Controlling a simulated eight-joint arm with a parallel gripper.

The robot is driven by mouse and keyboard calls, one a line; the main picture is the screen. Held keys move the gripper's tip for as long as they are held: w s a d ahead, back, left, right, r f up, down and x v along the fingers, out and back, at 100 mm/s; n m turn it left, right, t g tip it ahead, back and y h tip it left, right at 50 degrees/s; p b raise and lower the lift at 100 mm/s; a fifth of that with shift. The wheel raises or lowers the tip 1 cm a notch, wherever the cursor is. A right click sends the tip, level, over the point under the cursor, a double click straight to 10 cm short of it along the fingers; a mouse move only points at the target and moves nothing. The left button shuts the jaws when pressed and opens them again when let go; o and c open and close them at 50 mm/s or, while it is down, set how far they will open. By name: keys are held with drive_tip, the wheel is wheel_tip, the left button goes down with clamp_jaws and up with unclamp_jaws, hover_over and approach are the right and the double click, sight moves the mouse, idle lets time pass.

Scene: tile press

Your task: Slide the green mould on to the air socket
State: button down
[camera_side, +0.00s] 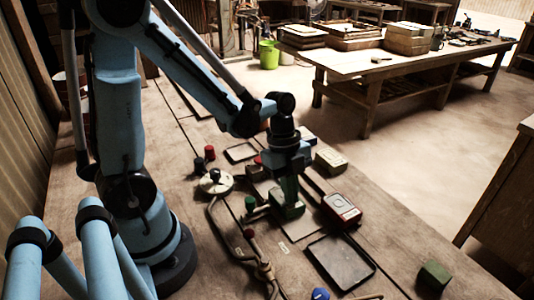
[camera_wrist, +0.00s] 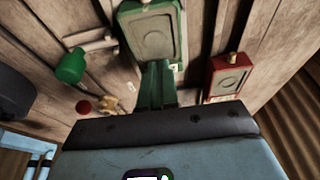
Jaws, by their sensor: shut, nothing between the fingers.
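The green mould (camera_side: 287,208) lies on the bench, a rectangular block partly hidden by my gripper in the side view. A green knob on a rod (camera_wrist: 72,66) is left of the mould. I cannot clearly pick out the air socket.
A red mould (camera_side: 342,209) lies right of the green one. A dark-rimmed tray (camera_side: 341,262) is in front, and a green block (camera_side: 433,275) is at the front right. A white round fitting with a black knob (camera_side: 215,181) and a hose (camera_side: 224,237) are to the left.

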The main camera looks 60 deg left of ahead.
drive_tip(key=shift+y, duration=0.7)
drive_tip(key=a, duration=0.6)
drive_tip(key=shift+s+a+f, duration=0.1)
drive_tip(key=shift+a+f, duration=0.2)
drive_tip(key=shift+f, duration=0.05)
drive_tip(key=shift+d+r, duration=0.1)
drive_tip(key=shift+r, duration=0.8)
wheel_tip(320, 180, up, 11)
drive_tip(key=a, duration=0.2)
drive_tip(key=n+t+y, duration=0.2)
drive_tip(key=n+t, duration=0.5)
drive_tip(key=n, duration=1.1)
hover_over(283, 201)
drive_tip(key=shift+f, duration=0.75)
